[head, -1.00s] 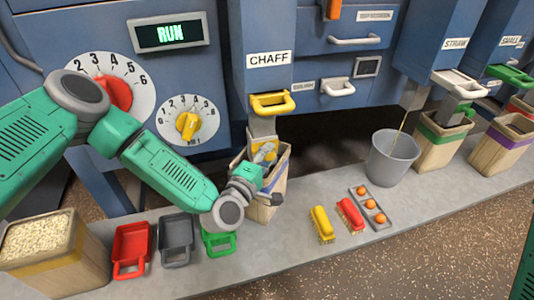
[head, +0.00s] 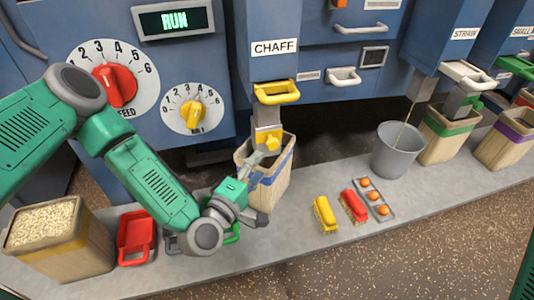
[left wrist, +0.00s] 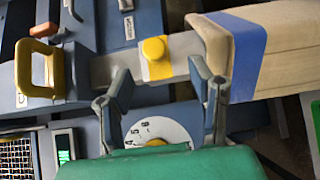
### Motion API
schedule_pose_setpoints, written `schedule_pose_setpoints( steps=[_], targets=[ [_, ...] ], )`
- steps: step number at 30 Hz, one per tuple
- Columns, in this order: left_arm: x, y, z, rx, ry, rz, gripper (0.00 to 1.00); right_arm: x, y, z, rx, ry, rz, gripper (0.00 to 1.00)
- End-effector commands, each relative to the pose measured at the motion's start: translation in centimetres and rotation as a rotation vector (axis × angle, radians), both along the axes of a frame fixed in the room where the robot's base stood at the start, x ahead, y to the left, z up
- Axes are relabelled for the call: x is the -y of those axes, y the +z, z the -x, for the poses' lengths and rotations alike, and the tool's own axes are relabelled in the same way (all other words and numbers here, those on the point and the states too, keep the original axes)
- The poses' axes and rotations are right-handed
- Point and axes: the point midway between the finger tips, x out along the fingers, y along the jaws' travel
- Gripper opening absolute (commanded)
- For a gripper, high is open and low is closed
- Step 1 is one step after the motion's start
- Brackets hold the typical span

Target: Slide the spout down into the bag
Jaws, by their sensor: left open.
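The chaff spout is a grey chute with a yellow band and knob (head: 269,138), below the CHAFF label. It also shows in the left wrist view, with its yellow knob (left wrist: 154,49) up. The tan bag with a blue stripe (head: 279,180) stands below it; in the left wrist view the bag (left wrist: 282,45) is at the upper right. The spout's lower end meets the bag's mouth; how far inside is hidden. My left gripper (head: 260,163) is open in front of the spout and bag. In the left wrist view its fingers (left wrist: 162,88) are apart, with the knob beyond them.
A yellow handle (head: 277,93) sits above the spout. A grey bucket (head: 397,150) stands to the right. Yellow and red brushes (head: 325,213) and a small tray (head: 375,203) lie on the ledge. A grain-filled bag (head: 85,259) and a red scoop (head: 137,235) stand at left.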

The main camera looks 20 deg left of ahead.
Motion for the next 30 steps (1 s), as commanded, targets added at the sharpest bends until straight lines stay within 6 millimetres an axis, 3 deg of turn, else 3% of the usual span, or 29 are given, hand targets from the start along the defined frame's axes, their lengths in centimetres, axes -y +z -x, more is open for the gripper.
schedule_pose_setpoints(
  steps=[3, 7, 24, 27, 30],
  targets=[
    [-0.3, -0.1, 2.0, -0.004, -0.002, -0.001, 0.49, 0.0, 0.0, 0.0, 0.0, 0.0, 0.0, 0.49],
    [-0.5, -0.1, 3.2, -0.004, -0.001, -0.001, 0.49, 0.0, 0.0, 0.0, 0.0, 0.0, 0.0, 0.49],
    [-0.6, -0.1, 3.5, -0.003, -0.001, -0.002, 0.49, 0.0, -0.1, -0.2, -0.002, 0.0, 0.0, 0.49],
    [0.2, -0.6, 4.0, -0.029, -0.032, -0.032, 0.49, 0.0, 0.1, -0.2, -0.002, 0.0, 0.0, 0.49],
    [2.5, -2.5, 5.8, -0.124, -0.147, -0.151, 0.49, 0.0, 0.4, -0.2, -0.002, 0.0, 0.0, 0.49]
  ],
)
